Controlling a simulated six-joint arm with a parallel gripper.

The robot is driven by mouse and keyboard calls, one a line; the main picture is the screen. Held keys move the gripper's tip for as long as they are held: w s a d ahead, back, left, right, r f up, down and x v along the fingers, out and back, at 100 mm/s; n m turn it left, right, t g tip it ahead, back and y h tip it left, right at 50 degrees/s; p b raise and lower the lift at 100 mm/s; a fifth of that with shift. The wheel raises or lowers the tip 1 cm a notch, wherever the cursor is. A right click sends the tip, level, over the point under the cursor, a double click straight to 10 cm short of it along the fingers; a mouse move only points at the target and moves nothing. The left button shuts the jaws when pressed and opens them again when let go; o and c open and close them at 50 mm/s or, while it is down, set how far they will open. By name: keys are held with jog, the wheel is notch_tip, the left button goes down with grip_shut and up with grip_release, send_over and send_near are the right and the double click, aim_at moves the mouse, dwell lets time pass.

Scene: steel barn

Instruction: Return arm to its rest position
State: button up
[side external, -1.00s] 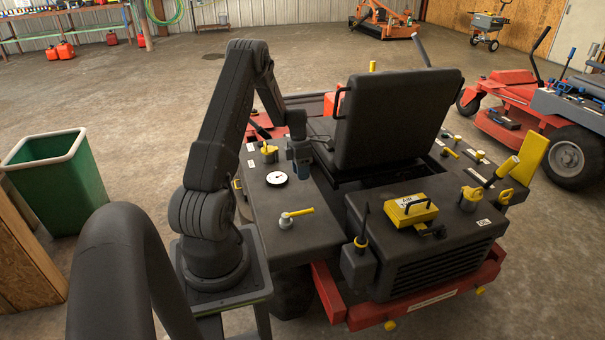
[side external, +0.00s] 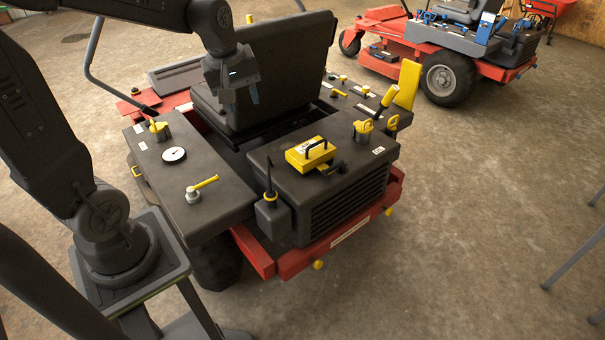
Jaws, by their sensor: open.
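My gripper (side external: 241,99) hangs in the air with its two bluish fingers apart and nothing between them. In the picture it overlaps the back of the black seat (side external: 290,75); I cannot tell the gap between them. My arm reaches in from the upper left, with its upper link roughly level. The mower's left deck carries a round white gauge (side external: 174,155), a yellow-handled valve (side external: 203,188) and a yellow cap (side external: 159,129), all below and left of my gripper.
A yellow box with a black handle (side external: 312,155) sits on the rear engine cover. A yellow-topped filler (side external: 363,131) and an upright yellow plate (side external: 408,88) stand to its right. Another red mower (side external: 447,76) is parked behind. Concrete floor at the right is mostly clear.

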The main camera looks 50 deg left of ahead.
jog(key=s+d+r+m+t, duration=0.2)
jog(key=s+d+r+m, duration=0.1)
jog(key=s+d+m, duration=0.9)
jog(key=shift+d+r+m+t+h, duration=0.2)
jog(key=shift+d+m+t+h, duration=0.15)
jog(key=shift+m, duration=0.55)
jog(key=shift+a, duration=0.1)
